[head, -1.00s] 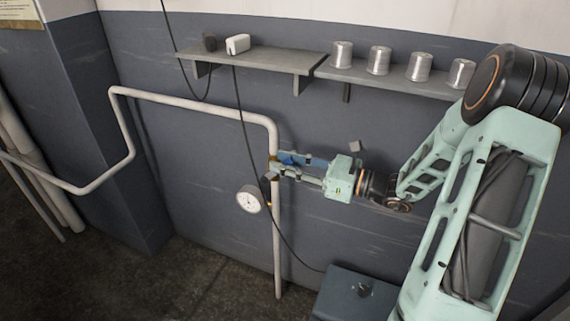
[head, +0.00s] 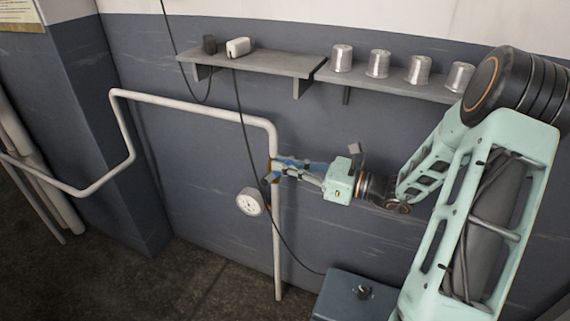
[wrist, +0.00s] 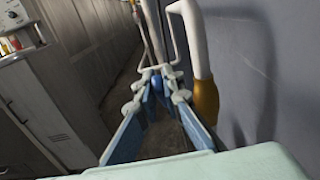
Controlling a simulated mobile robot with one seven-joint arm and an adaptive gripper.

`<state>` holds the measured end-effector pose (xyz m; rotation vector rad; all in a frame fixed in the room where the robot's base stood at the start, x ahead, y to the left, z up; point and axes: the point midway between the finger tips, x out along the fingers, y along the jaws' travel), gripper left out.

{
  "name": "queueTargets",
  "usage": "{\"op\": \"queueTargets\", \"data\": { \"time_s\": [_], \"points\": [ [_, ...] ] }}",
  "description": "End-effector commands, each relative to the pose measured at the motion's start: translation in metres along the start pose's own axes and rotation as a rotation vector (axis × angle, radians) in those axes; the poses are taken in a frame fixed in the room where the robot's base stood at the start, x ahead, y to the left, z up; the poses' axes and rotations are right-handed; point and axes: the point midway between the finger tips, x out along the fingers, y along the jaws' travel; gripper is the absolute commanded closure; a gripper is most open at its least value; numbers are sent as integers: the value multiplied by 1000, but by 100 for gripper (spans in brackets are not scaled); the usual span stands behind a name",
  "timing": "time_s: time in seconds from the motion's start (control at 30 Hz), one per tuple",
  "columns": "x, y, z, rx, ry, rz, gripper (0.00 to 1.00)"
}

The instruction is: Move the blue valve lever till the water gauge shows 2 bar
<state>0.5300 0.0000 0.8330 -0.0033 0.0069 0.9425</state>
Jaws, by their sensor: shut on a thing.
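My gripper (head: 283,170) reaches left to the white pipe (head: 277,240) on the wall, at the brass-coloured valve. The wrist view shows its fingertips (wrist: 157,85) closed in on the blue valve lever (wrist: 157,82). Most of the lever is hidden by the fingers. The round white water gauge (head: 250,202) sits just left of the pipe, below the gripper. Its dial is too small to read.
A shelf (head: 270,62) above holds a dark block, a white object and several metal cups (head: 378,62). A black cable (head: 245,130) hangs close in front of the pipe. A dark box (head: 340,290) stands below my gripper.

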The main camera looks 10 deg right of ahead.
Motion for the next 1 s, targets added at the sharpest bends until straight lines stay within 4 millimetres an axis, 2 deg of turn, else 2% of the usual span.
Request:
{"op": "queueTargets", "data": {
  "time_s": [0.2, 0.6, 0.63, 0.77, 1.0],
  "points": [
    [4, 0, 8, 0, 54, 2, 100],
    [6, 0, 4, 0, 80, 0, 100],
    [6, 0, 4, 0, 80, 0, 90],
    [6, 0, 4, 0, 80, 0, 76],
    [6, 0, 4, 0, 80, 0, 74]
  ]
}}
